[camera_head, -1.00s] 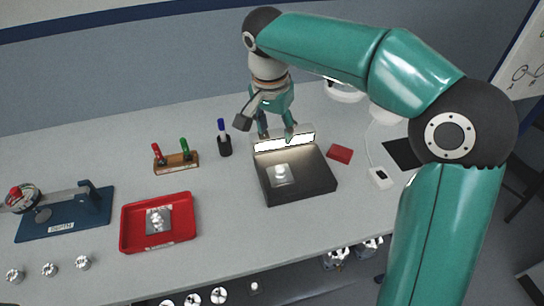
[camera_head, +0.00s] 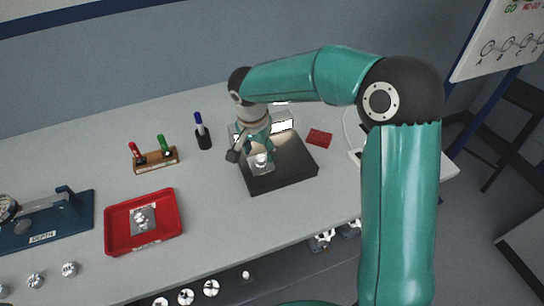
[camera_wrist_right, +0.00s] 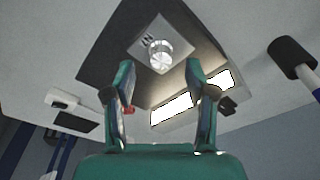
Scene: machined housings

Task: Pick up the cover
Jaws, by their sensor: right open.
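A small silver round part (camera_head: 261,160), which looks like the cover, sits on a light square plate (camera_head: 264,169) on the dark tray (camera_head: 285,180). In the right wrist view, the silver part (camera_wrist_right: 161,60) shows on the plate marked "IN" (camera_wrist_right: 146,41). My right gripper (camera_head: 258,158) is open above the dark tray, pointing down at the silver part. In the wrist view its two fingers (camera_wrist_right: 159,75) are spread, with the silver part between and just beyond their tips. I cannot tell the remaining height. My left gripper is not in view.
A red tray (camera_head: 172,228) holding another silver part (camera_head: 142,219) stands to the left. The table between the red and dark trays is clear.

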